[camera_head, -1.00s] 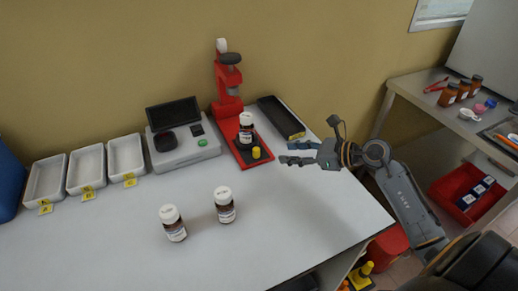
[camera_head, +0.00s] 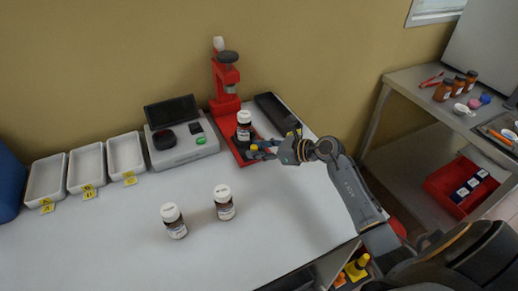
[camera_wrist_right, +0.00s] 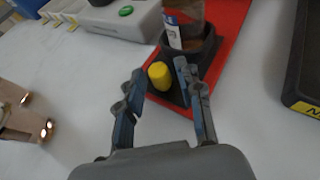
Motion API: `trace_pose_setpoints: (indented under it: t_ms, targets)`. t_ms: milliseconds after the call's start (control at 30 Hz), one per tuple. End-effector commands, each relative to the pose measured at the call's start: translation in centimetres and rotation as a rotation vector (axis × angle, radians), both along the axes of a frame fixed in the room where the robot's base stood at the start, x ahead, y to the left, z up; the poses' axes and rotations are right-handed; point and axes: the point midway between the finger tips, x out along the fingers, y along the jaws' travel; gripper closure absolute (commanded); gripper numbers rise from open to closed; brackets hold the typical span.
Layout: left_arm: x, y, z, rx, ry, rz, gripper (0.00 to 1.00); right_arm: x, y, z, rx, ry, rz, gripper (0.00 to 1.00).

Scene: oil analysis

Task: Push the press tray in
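The red press (camera_head: 226,82) stands against the wall on the white table. Its dark press tray (camera_wrist_right: 212,48) sticks out at the front over the red base, with a white-capped brown bottle (camera_head: 244,120) upright in its holder. A yellow knob (camera_wrist_right: 159,75) is at the tray's front end. My right gripper (camera_head: 257,151) is at the tray's front. In the right wrist view its fingers (camera_wrist_right: 160,71) are apart, one on each side of the knob, with gaps showing. In the head view the fingers partly hide the knob. My left gripper is not in view.
Two capped bottles (camera_head: 173,221) (camera_head: 223,203) stand in the middle of the table. A grey instrument (camera_head: 183,149) is left of the press, with white trays (camera_head: 87,167) beyond it. A long black tray (camera_head: 275,112) lies right of the press. The front table area is clear.

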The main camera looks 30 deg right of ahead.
Motion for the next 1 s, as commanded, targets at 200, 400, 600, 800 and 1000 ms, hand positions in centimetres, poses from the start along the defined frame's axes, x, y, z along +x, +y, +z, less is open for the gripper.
trace_pose_setpoints:
  t_ms: [200,400,600,800,1000]
  targets:
    - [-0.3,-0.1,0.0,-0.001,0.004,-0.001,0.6,0.0,0.0,0.0,0.0,0.0,0.0,1.0]
    - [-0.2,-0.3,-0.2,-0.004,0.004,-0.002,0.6,0.1,0.0,-0.1,-0.001,-0.001,0.0,1.0]
    - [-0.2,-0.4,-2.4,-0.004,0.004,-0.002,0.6,2.9,-0.1,-0.5,-0.001,-0.005,0.004,1.0]
    - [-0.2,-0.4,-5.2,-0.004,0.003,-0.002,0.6,6.7,-0.3,-0.6,-0.001,-0.004,0.003,1.0]
    - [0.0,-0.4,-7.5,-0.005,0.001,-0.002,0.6,9.8,-0.5,-0.6,0.0,-0.001,0.003,1.0]
